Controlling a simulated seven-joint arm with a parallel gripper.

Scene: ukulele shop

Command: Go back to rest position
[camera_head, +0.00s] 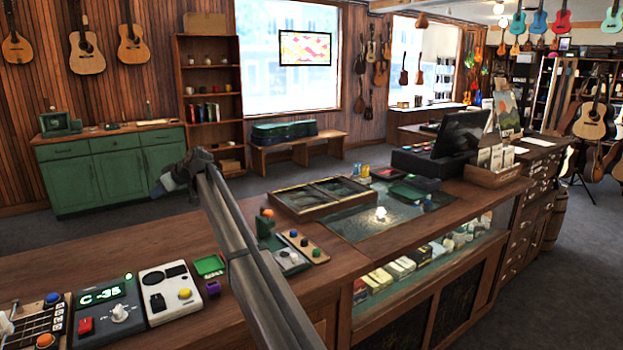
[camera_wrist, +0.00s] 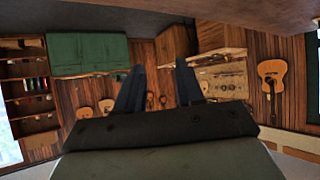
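My gripper (camera_head: 158,186) is raised above the far side of the wooden counter (camera_head: 150,244), in front of the green cabinet in the head view. My grey arm runs up to it from the bottom of the picture. In the wrist view my gripper (camera_wrist: 158,82) shows two dark fingers standing apart, with only background visible between them. It holds nothing that I can see. The wrist picture appears upside down, with a green cabinet (camera_wrist: 88,53) above and guitars below.
A wooden tray (camera_head: 291,207) and a black monitor (camera_head: 461,132) stand farther right. Open floor lies behind.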

